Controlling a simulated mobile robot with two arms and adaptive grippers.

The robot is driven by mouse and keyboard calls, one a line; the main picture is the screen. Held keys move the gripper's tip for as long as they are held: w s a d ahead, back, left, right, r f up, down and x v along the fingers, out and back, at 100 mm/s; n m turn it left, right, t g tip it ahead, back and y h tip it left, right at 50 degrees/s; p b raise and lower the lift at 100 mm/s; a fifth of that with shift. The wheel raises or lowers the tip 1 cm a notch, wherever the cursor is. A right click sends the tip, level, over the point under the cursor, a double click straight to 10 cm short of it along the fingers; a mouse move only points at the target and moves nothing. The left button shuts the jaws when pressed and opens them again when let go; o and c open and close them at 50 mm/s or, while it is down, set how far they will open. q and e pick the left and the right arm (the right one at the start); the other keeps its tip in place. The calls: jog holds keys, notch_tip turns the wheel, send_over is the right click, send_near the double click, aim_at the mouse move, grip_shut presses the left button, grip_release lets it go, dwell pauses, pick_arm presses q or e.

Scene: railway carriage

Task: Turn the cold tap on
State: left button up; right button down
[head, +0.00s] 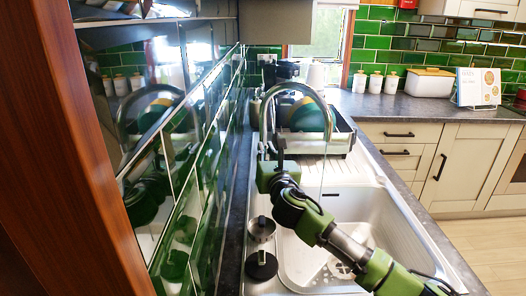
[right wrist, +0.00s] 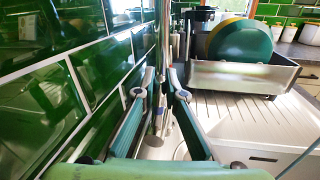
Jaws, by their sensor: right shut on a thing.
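The chrome tap (head: 264,112) stands at the back of the sink (head: 350,205), its tall spout arching to the right. A faint thin line hangs below the spout's end; I cannot tell whether it is water. My right gripper (head: 279,146) reaches up to the base of the tap from the front. In the right wrist view, my right gripper's fingers (right wrist: 164,88) stand on either side of a slim chrome tap part (right wrist: 159,118) and are shut on it. Which handle it is, and how far it is turned, I cannot tell. My left gripper is not in view.
A metal dish rack (head: 345,139) with coloured plates (head: 308,117) stands behind the sink. A green tiled wall (right wrist: 50,90) runs close along the left. White canisters (head: 375,83) stand on the far counter.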

jog(key=d+m, duration=0.1)
jog(key=d+m+b, duration=0.1)
jog(key=m, duration=0.1)
jog(key=shift+d+f+t, duration=0.25)
jog(key=shift+f+t, duration=0.1)
jog(key=shift+t, duration=0.05)
jog(key=c, duration=2.1)
grip_release()
jog(key=shift+s, duration=0.1)
jog(key=s, duration=0.4)
jog(key=s+d, duration=0.1)
jog(key=s, duration=0.2)
jog(key=s+d, duration=0.1)
jog(key=s, duration=0.3)
jog(key=shift+s+f, duration=0.35)
jog(key=shift+f, duration=0.05)
